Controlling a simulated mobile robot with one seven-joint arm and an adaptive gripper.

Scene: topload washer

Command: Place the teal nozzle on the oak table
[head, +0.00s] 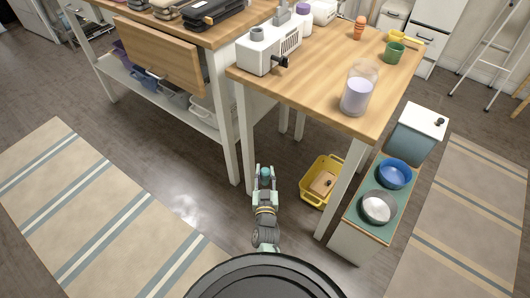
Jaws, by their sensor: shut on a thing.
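My gripper (265,169) is low over the floor in the lower middle, in front of the oak table. It is shut on a small teal piece (265,172), which looks like the teal nozzle; the fingers hide part of it and its shape is hard to make out. The oak table (312,85) has a pale wood top and white legs and stands beyond my gripper, its top well above the gripper.
On the table stand a white machine (262,55), a lilac-filled glass jar (358,92), a green cup (394,53) and an orange figure (359,28). The tabletop's front middle is bare. A yellow basket (312,190) and a low cabinet with bowls (379,207) stand right of my gripper.

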